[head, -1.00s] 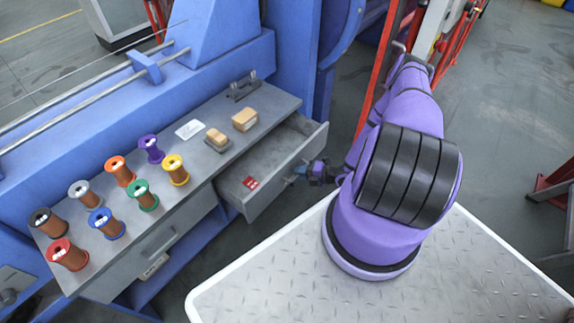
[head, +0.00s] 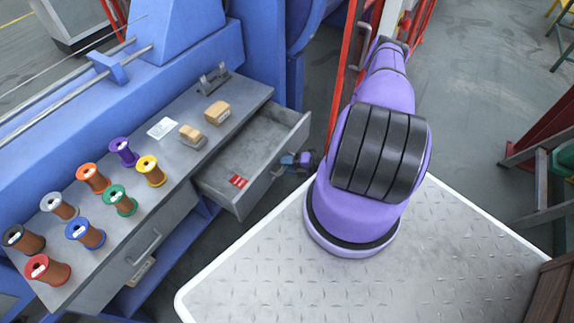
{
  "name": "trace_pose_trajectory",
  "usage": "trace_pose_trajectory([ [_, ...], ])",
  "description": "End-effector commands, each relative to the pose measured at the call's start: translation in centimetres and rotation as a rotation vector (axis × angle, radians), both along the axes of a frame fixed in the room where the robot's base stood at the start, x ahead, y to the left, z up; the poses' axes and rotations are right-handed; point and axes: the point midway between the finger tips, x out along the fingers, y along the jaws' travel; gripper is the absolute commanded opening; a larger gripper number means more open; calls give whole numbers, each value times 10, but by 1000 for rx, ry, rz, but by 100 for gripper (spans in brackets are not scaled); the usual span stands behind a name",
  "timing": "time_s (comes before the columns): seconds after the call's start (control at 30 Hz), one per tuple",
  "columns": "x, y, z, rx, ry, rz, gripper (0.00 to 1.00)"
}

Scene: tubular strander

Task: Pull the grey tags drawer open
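The grey drawer (head: 262,185) under the right end of the grey bench stands well out from its housing. Its open inside shows a red and white tag (head: 239,181) lying near the front left and a bare grey floor elsewhere. My gripper (head: 288,161) is at the handle (head: 279,172) on the drawer's front face. Its small blue fingers meet the handle and appear closed on it, though the fingertips are tiny here. My purple arm reaches in from the right.
The grey bench top (head: 100,240) holds several coloured spools, a white card (head: 162,128) and two tan blocks (head: 217,112). A second, shut drawer (head: 120,255) is at the left. Red rails (head: 346,75) stand behind my arm.

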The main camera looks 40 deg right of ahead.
Motion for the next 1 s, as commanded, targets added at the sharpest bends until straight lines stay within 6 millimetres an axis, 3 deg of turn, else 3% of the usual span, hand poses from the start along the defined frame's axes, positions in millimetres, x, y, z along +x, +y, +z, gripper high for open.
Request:
trace_pose_trajectory([
  [0.27, -5, -4, 1, 0, 0, -1, 36],
  [0.7, -64, -48, 16, -1, 1, -2, 36],
  [1.0, -85, -62, 21, 0, 0, 0, 36],
])
